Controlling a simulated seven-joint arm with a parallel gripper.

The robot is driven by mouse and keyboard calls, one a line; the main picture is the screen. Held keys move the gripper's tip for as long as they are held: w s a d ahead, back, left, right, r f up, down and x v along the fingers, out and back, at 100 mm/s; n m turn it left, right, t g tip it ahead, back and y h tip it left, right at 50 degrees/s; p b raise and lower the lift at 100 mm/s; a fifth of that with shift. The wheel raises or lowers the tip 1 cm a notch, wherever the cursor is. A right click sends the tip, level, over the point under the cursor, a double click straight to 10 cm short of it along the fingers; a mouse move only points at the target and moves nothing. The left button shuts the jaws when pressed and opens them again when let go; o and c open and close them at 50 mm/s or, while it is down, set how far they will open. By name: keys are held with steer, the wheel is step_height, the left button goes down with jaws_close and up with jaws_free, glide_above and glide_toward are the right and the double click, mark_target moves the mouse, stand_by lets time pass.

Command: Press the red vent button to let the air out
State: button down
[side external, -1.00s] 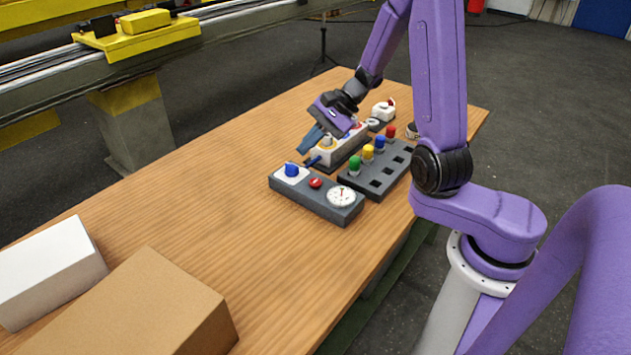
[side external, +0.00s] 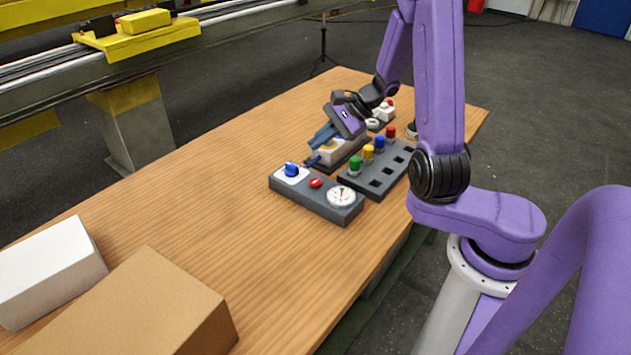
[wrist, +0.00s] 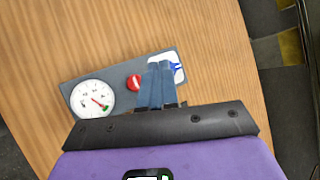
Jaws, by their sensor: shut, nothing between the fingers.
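The red vent button (side external: 316,183) sits on a dark grey panel (side external: 312,203), between a blue knob (side external: 291,170) on a white plate and a round white gauge (side external: 341,196). In the wrist view the red button (wrist: 134,83) lies just left of my fingers, and the gauge (wrist: 93,99) is further left. My gripper (side external: 313,160) is shut and empty, above and behind the panel in the side view. In the wrist view my fingertips (wrist: 160,66) partly cover the blue knob (wrist: 178,66) and its white plate. No contact with the button shows.
A grey block with coloured pegs (side external: 375,172) stands right of the panel. A white-topped unit is partly hidden behind my gripper. A brown box (side external: 140,305) and a white box (side external: 48,270) are at the front left. The table's middle left is clear.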

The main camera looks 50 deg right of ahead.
mark_target(320, 181)
steer(key=shift+f, duration=4.2)
steer(key=shift+f, duration=0.15)
steer(key=shift+f, duration=0.25)
steer(key=shift+f, duration=0.45)
steer(key=shift+r, duration=0.9)
steer(key=shift+r, duration=2.5)
